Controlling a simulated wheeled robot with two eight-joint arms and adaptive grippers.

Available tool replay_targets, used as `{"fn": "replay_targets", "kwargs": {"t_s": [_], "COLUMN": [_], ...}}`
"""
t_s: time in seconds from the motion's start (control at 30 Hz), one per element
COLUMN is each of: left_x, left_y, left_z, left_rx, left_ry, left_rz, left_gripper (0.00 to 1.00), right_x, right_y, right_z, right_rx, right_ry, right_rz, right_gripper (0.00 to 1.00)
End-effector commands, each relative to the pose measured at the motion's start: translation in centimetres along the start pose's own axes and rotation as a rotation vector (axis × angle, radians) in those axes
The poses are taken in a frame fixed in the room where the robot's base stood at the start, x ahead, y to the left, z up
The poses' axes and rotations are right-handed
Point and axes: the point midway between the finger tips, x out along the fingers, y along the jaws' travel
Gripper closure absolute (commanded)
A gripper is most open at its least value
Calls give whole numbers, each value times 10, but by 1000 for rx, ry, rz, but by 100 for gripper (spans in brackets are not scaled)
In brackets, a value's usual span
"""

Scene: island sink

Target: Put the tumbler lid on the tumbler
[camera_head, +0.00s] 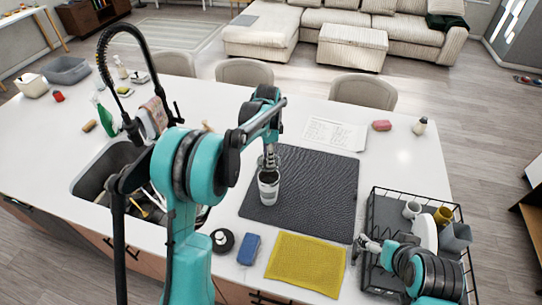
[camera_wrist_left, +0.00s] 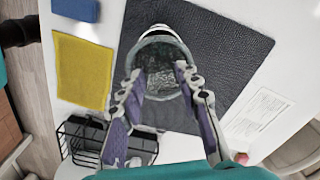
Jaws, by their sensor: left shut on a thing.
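The tumbler (camera_head: 268,190) is a pale cup with a dark upper part, standing upright on the dark mat. My left gripper (camera_head: 268,160) is directly above its top, pointing down. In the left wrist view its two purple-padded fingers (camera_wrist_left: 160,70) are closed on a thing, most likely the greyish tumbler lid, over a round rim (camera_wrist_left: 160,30). Lid and tumbler are hard to tell apart there, and whether they touch is unclear. My right gripper (camera_head: 367,247) is by the left side of the dish rack; its opening is too small to judge.
The dark mat (camera_head: 315,190) is mostly bare. A yellow cloth (camera_head: 306,263), blue sponge (camera_head: 249,249) and round black item (camera_head: 222,241) lie in front. The wire dish rack (camera_head: 462,232) with cups stands right. The sink (camera_head: 92,180) and tall faucet are left.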

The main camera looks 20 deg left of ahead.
Motion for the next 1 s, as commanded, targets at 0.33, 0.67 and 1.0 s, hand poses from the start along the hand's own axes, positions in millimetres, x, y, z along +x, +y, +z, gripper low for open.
{"fn": "replay_targets", "kwargs": {"t_s": [0.33,0.67,1.0], "left_x": [6,33,61], "left_y": [0,0,0], "left_z": [0,0,0], "left_rx": [1,1,1], "left_ry": [0,0,0], "left_rz": [0,0,0], "left_gripper": [91,91,91], "right_x": [7,23,41], "right_y": [0,0,0], "right_z": [5,17,29], "right_rx": [0,0,0], "right_ry": [0,0,0], "right_rz": [0,0,0], "right_gripper": [7,7,7]}}
